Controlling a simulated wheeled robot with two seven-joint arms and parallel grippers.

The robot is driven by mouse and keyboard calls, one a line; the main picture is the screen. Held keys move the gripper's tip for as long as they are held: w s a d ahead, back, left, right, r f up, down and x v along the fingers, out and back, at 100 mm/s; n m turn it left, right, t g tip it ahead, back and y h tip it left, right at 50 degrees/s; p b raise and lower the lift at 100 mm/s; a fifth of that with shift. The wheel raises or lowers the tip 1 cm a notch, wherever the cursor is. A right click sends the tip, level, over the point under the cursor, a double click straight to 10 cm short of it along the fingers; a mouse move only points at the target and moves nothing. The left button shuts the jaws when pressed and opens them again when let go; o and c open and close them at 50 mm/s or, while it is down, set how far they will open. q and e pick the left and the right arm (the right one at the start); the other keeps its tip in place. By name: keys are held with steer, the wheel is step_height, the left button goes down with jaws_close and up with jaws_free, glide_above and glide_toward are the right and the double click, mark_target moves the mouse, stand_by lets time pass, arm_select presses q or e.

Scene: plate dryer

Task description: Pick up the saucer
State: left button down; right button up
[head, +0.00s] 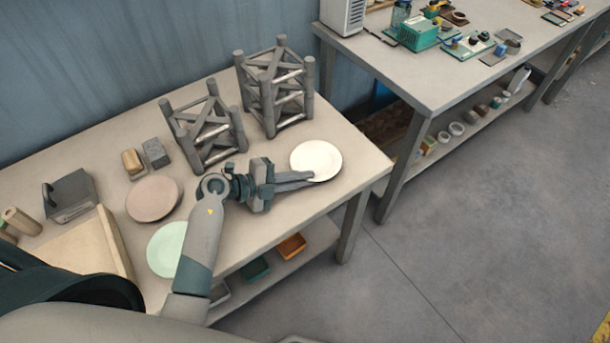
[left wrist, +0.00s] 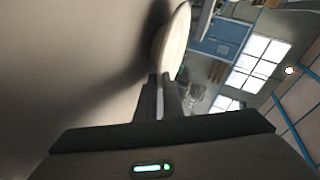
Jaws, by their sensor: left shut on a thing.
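A round cream-white saucer (head: 317,160) is at the right end of the near table in the head view. My left gripper (head: 312,179) reaches it from the left, its fingers at the saucer's near left rim. In the left wrist view the saucer (left wrist: 173,42) shows nearly edge-on, with its rim between the two fingertips (left wrist: 160,82). The gripper is shut on that rim. I cannot tell whether the saucer touches the table. My right gripper is not in view.
A pinkish plate (head: 153,198) and a pale green plate (head: 167,249) lie to the left, the green one partly behind my arm. Two grey racks (head: 205,132) (head: 275,88) stand behind the gripper. The table's right edge (head: 378,178) is close to the saucer.

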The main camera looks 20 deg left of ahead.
arm_select(q)
steer(key=shift+r, duration=0.45)
steer(key=r, duration=0.3)
steer(key=shift+s+d+r+b, duration=0.15)
steer(key=shift+s+d+b, duration=0.15)
steer(key=shift+d+b, duration=0.1)
steer(key=s+d+r+b, duration=0.1)
steer(key=s+d+r, duration=0.5)
steer(key=d, duration=0.2)
steer(key=shift+s+r, duration=0.25)
steer(key=shift+s, duration=0.15)
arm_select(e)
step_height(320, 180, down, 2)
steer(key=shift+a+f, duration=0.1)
arm_select(q)
steer(key=a+r+n+t+y+b, duration=0.1)
steer(key=a+r+n+t+y, duration=0.1)
steer(key=a, duration=1)
steer(key=shift+a+r+n+t+y+b, duration=0.25)
steer(key=shift+a+n+t+y, duration=0.2)
steer(key=shift+n+y, duration=0.5)
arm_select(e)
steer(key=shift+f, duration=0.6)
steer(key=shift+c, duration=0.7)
arm_select(q)
steer(key=shift+s+d+f, duration=0.1)
steer(key=shift+s, duration=0.05)
